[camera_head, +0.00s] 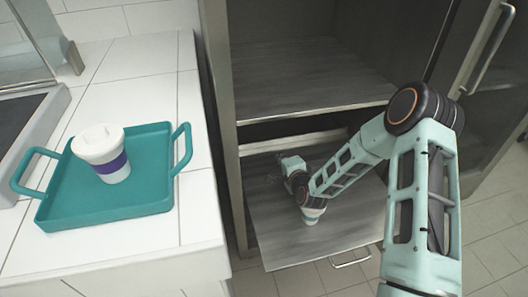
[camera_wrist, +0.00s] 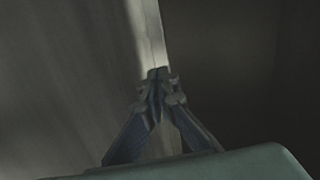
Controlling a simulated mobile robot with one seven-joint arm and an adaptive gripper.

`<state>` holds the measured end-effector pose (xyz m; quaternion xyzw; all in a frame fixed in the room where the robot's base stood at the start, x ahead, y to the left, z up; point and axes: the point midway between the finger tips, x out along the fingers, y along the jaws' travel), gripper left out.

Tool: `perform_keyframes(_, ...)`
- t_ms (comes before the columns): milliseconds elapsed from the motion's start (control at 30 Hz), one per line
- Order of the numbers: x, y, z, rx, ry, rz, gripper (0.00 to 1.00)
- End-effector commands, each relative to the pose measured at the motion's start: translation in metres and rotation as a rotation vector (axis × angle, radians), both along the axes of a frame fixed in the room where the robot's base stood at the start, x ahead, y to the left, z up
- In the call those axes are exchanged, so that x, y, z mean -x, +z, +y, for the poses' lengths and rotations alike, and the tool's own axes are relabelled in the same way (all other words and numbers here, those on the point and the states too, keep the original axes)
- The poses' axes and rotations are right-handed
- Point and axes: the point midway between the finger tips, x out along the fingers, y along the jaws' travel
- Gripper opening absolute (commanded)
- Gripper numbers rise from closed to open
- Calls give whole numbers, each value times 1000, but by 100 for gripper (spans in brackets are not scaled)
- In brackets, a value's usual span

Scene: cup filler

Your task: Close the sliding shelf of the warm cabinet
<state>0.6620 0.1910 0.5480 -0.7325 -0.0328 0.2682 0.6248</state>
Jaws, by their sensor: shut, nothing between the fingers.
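The sliding shelf (camera_head: 327,250) of the warm cabinet (camera_head: 226,112) is pulled out and juts toward the viewer, with a handle (camera_head: 350,263) on its front edge. My gripper (camera_head: 276,178) is low over the left, inner part of the shelf, partly hidden by my own wrist. In the wrist view my gripper (camera_wrist: 159,74) is shut and empty, with its tips near a pale edge beside a grey surface. I cannot tell whether the tips touch anything.
A teal tray (camera_head: 150,205) with a lidded white cup (camera_head: 101,150) with a purple band stands on the white tiled counter (camera_head: 150,80) at left. A fixed upper shelf (camera_head: 300,85) is above. A handled door (camera_head: 488,45) is at right. Floor shows below the sliding shelf.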

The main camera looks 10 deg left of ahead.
Motion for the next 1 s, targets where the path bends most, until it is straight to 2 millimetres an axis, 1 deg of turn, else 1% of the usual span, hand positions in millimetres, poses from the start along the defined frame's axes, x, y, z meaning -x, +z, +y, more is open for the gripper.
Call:
perform_keyframes(33,-1,-6,0,-37,-21,-5,0)
perform_keyframes(133,-4,-6,0,-80,-45,-16,0)
perform_keyframes(267,-11,-8,3,-96,-55,-21,0)
perform_keyframes(367,-22,-12,8,-96,-53,-22,0)
perform_keyframes(600,-58,-25,23,-93,-52,-22,0)
perform_keyframes(700,-71,-29,29,-92,-51,-21,0)
perform_keyframes(833,-83,-33,33,-92,-52,-21,0)
perform_keyframes(1000,-91,-35,36,-92,-52,-19,0)
